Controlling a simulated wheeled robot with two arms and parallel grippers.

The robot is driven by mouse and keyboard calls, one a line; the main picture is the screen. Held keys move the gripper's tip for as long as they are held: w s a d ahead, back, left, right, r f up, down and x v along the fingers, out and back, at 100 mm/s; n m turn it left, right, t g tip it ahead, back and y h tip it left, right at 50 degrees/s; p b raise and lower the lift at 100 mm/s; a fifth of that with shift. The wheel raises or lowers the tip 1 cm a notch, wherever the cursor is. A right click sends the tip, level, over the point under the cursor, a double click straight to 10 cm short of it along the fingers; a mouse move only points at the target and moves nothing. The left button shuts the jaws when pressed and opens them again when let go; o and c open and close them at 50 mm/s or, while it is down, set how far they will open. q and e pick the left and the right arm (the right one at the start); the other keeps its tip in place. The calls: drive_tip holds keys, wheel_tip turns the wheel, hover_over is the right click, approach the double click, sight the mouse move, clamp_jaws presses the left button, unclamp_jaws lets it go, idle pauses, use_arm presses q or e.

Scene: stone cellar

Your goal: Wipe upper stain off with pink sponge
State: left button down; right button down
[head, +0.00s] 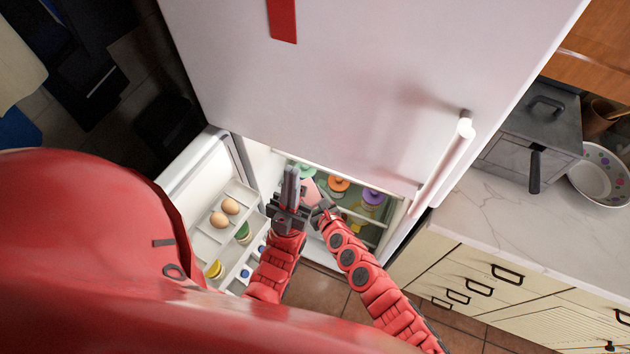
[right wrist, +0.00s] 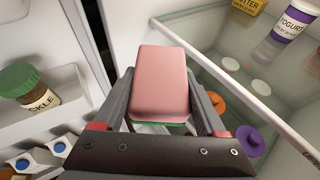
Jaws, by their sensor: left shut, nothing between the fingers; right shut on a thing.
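The pink sponge (right wrist: 160,82), with a green underside, is held between my right gripper's (right wrist: 160,110) fingers in the right wrist view. In the head view the sponge (head: 308,190) shows only in part beside my left gripper (head: 291,180), which is shut and empty. My right gripper (head: 322,207) is just right of it, in front of the open lower fridge compartment. The upper fridge door (head: 340,90) is shut. A flat red strip (head: 283,20) shows on it at the top edge; I cannot tell if it is a stain. No other mark is clear.
The lower fridge door (head: 205,165) stands open at left, with eggs (head: 225,212) and jars in its racks. Lidded jars, one with a purple lid (head: 373,196), stand inside. The upper door has a white handle (head: 450,160). A counter (head: 530,215) lies right.

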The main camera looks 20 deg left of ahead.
drive_tip(key=s+p, duration=0.3)
drive_tip(key=s, duration=0.5)
drive_tip(key=shift+s+a, duration=0.25)
drive_tip(key=shift+s, duration=0.05)
drive_tip(key=shift+w, duration=0.2)
